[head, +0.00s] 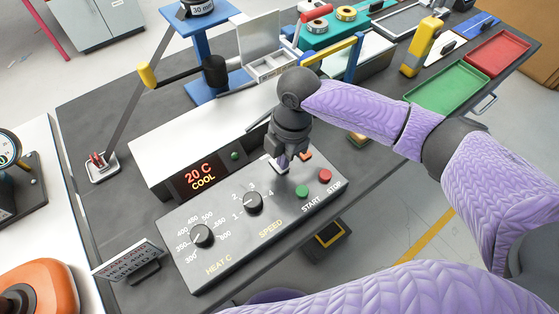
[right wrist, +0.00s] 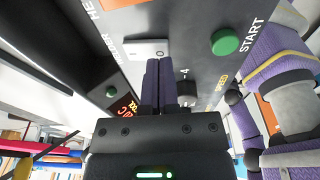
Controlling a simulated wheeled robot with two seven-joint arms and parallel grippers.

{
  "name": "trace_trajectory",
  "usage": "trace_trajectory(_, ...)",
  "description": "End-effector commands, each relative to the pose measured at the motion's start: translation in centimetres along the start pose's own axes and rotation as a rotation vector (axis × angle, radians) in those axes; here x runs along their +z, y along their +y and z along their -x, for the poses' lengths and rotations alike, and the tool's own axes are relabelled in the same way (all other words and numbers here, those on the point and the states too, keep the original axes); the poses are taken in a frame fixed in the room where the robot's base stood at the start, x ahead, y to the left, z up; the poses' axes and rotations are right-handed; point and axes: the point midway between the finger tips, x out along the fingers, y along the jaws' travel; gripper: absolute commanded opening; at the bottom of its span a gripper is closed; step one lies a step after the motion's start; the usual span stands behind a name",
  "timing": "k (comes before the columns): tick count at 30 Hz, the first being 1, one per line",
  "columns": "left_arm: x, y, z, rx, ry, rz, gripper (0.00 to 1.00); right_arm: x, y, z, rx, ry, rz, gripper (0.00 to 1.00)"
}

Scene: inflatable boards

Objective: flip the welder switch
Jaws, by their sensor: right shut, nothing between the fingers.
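The welder's grey control panel (head: 235,225) lies on the dark bench, with a HEAT C dial (head: 202,235), a SPEED dial (head: 253,202), a green START button (head: 302,192) and a red STOP button (head: 325,176). My right gripper (head: 284,162) is shut and empty, pointing down at the panel's upper right, over the white switch. In the right wrist view the white switch (right wrist: 146,50) shows just beyond the closed fingertips (right wrist: 160,62); an O mark is on it. I cannot tell whether the fingers touch it. My left gripper is not in view.
A display (head: 199,177) behind the panel reads 20 C COOL. A small sign (head: 128,262) stands left of the panel. Green (head: 450,90) and red (head: 497,52) trays are at the far right. A blue stand (head: 200,45) rises behind the welder.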

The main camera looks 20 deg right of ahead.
Motion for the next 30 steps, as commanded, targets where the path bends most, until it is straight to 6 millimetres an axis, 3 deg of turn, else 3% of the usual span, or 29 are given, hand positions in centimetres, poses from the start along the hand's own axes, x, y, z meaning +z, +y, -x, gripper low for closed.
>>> trace_trajectory(24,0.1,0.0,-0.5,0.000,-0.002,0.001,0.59,0.2,0.0,-1.1,0.000,0.000,0.000,0.00)
trace_trajectory(30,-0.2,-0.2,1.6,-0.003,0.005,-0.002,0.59,-0.2,0.0,1.0,0.003,-0.001,0.000,0.00)
